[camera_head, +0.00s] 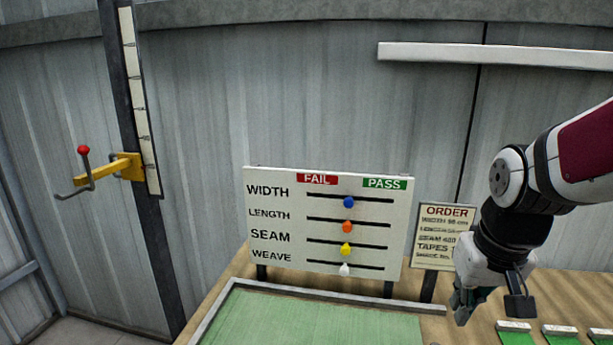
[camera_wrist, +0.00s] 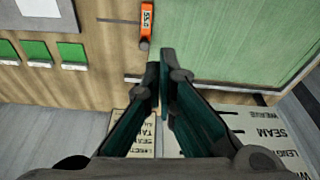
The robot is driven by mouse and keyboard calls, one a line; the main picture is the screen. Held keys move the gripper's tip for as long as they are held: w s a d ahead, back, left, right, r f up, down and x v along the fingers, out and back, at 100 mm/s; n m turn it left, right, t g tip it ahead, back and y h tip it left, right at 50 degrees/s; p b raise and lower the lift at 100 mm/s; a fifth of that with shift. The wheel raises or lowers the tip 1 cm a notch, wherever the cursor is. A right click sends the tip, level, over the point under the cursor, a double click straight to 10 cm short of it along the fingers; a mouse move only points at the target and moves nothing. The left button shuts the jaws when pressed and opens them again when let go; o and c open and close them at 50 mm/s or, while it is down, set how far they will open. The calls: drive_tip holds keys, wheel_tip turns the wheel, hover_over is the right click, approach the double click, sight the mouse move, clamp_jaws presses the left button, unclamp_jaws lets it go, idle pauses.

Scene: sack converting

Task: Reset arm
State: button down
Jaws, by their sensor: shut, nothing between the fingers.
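My gripper (camera_head: 463,305) hangs at the right of the head view, pointing down above the wooden table, in front of the order sign. In the wrist view its two dark green fingers (camera_wrist: 162,82) come together at the tips, with nothing between them. My arm reaches in from the right edge and bends down at the wrist. The gripper touches no object that I can see.
A board (camera_head: 325,222) with four sliders stands behind a green mat (camera_head: 310,318). The order sign (camera_head: 440,235) is partly hidden by my arm. An orange device (camera_wrist: 147,20) lies by the mat. A yellow bracket (camera_head: 122,167) with a hook is on the left post.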

drive_tip(key=s+a+r+t, duration=0.1)
drive_tip(key=s+a+r, duration=0.1)
drive_tip(key=s, duration=0.4)
drive_tip(key=s+a+r+n+t, duration=0.1)
drive_tip(key=s+a+r, duration=0.2)
drive_tip(key=s, duration=0.3)
drive_tip(key=shift+r, duration=0.85)
